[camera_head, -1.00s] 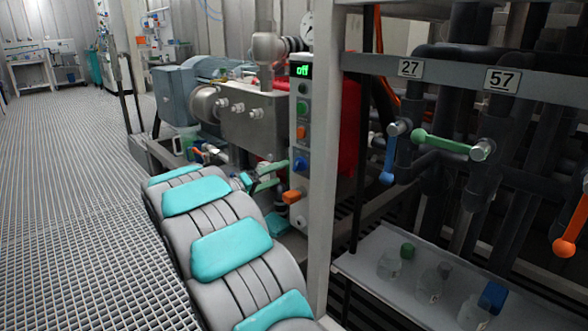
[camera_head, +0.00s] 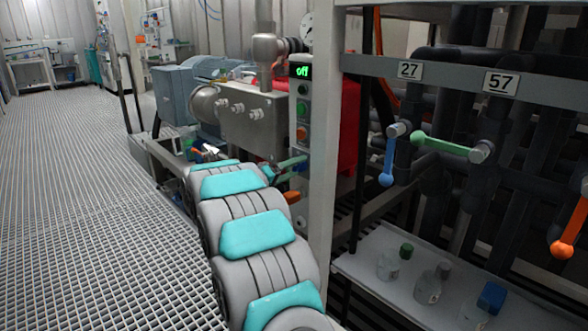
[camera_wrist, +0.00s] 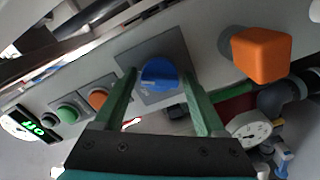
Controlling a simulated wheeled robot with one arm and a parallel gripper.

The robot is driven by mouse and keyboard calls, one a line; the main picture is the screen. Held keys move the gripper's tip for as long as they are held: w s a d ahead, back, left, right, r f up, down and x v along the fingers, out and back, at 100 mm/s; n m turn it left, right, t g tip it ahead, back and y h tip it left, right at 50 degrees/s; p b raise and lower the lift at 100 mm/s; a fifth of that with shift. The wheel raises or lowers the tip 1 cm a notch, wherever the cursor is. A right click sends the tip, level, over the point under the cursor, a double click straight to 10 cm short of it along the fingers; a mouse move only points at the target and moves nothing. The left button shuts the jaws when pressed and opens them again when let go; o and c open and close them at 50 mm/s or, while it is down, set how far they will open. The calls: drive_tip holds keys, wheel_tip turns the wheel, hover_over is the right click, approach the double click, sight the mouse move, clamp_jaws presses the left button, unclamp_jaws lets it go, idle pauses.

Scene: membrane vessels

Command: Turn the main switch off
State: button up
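The main switch is a blue rotary knob (camera_wrist: 154,76) on a grey square plate (camera_wrist: 176,50), seen in the wrist view. My gripper (camera_wrist: 160,72) is open, with one green finger on each side of the knob. Whether the fingers touch it cannot be told. In the head view my gripper (camera_head: 290,170) is at the lower part of the control panel (camera_head: 301,148), and the knob is hidden there.
Green (camera_wrist: 67,113) and orange (camera_wrist: 97,97) buttons sit along the panel beside the knob. An orange block-shaped handle (camera_wrist: 262,54) sticks out on the other side. A pressure gauge (camera_wrist: 249,129) is close to my right finger. A white post (camera_head: 323,150) stands beside the panel.

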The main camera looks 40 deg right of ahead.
drive_tip(key=c, duration=1.1)
drive_tip(key=shift+n, duration=0.3)
drive_tip(key=shift+r+n, duration=0.1)
drive_tip(key=shift+n, duration=1.1)
drive_tip(key=n+p, duration=0.2)
drive_tip(key=n, duration=0.1)
drive_tip(key=shift+r+n, duration=0.15)
drive_tip(key=shift+n, duration=0.15)
drive_tip(key=n+p, duration=0.2)
drive_tip(key=shift+n, duration=0.3)
drive_tip(key=shift+f+n+p, duration=0.2)
drive_tip(key=shift+n+p, duration=0.85)
drive_tip(key=shift+n, duration=0.35)
